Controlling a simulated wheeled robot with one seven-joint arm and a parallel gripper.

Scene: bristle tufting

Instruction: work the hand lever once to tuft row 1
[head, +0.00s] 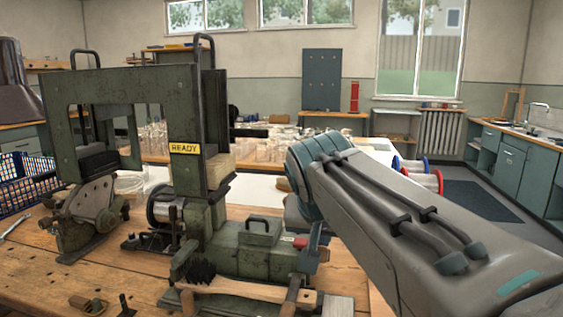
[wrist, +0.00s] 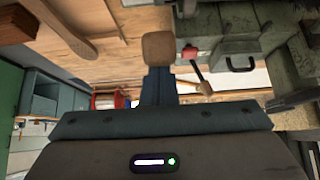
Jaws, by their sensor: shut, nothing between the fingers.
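The green tufting machine (head: 262,262) stands on the wooden bench, with a yellow READY plate (head: 185,148) on its frame. A hand lever shows in the wrist view as a dark rod (wrist: 199,69) with a red part (wrist: 190,52) at one end and a wooden knob (wrist: 205,88) at the other. My gripper (wrist: 158,72) is shut, beside the lever and apart from the knob. A brown block-like shape lies at its tip. My arm hides most of the gripper in the head view. A wooden-handled brush (head: 243,289) with dark bristles lies at the machine's front.
A blue wire basket (head: 27,184) stands at the left bench edge. Red and blue spools (head: 424,176) stand behind my arm. The machine's tall frame (head: 120,88) fills the left side.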

